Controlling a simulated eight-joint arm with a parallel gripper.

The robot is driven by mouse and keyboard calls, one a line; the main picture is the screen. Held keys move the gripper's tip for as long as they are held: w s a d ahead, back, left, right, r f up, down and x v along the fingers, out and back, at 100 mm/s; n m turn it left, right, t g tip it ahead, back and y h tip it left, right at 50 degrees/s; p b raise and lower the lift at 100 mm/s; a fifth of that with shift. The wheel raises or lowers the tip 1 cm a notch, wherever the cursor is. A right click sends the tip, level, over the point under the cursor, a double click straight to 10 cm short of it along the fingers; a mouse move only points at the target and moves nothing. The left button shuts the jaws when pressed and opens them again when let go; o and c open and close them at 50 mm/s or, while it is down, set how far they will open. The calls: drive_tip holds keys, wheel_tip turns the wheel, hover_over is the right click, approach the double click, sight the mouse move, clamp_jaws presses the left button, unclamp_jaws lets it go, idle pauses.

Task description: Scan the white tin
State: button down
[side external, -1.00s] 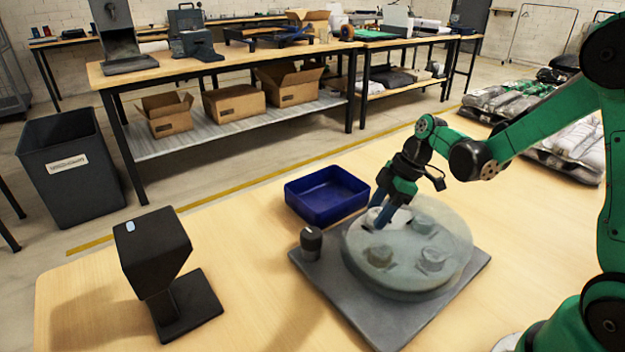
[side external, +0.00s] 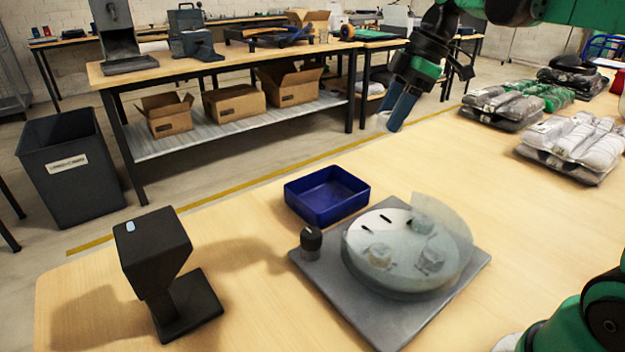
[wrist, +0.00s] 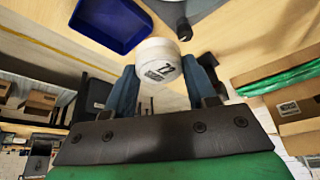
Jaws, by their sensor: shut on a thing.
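The white tin (wrist: 157,62) has a dark label with "22" on it and sits between the fingertips of my gripper (wrist: 163,82) in the wrist view. In the side external view my gripper (side external: 398,110) is shut and raised well above the table, behind and above the turntable. Only a pale bit of the tin (side external: 381,122) shows there beside the blue fingers. The black scanner stand (side external: 152,245), with a tilted head, is at the front left of the table, well apart from the tin.
A round turntable (side external: 365,262) with a see-through cover and two visible tins sits on a grey base plate (side external: 385,325) with a dark knob (side external: 311,241). An empty-looking blue bin (side external: 327,197) stands behind it. Bagged garments (side external: 575,140) lie at right. The table between scanner and plate is clear.

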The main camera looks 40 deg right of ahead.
drive_tip(key=w+a+f+n, duration=0.2)
drive_tip(key=a+f, duration=0.3)
drive_tip(key=a, duration=0.1)
drive_tip(key=w+a+f+n+g, duration=0.1)
drive_tip(key=w+a+f+n, duration=0.1)
drive_tip(key=a+f, duration=0.3)
drive_tip(key=w+a+f+n+g, duration=0.1)
drive_tip(key=w+a+f+n, duration=0.1)
drive_tip(key=a+f, duration=0.3)
drive_tip(key=shift+w+a+f+y, duration=0.15)
drive_tip(key=shift+a, duration=0.6)
drive_tip(key=shift+w+a+f+y, duration=0.1)
drive_tip(key=shift+a+y, duration=0.05)
drive_tip(key=shift+a, duration=0.55)
drive_tip(key=shift+a+f, duration=0.65)
drive_tip(key=shift+a, duration=0.3)
drive_tip(key=shift+a+f, duration=0.7)
drive_tip(key=shift+a, duration=0.3)
drive_tip(key=shift+a+f, duration=0.65)
drive_tip(key=shift+a, duration=0.3)
drive_tip(key=d+r, duration=0.4)
drive_tip(key=r, duration=0.1)
drive_tip(key=shift+d+r, duration=0.15)
drive_tip(key=shift+r, duration=0.2)
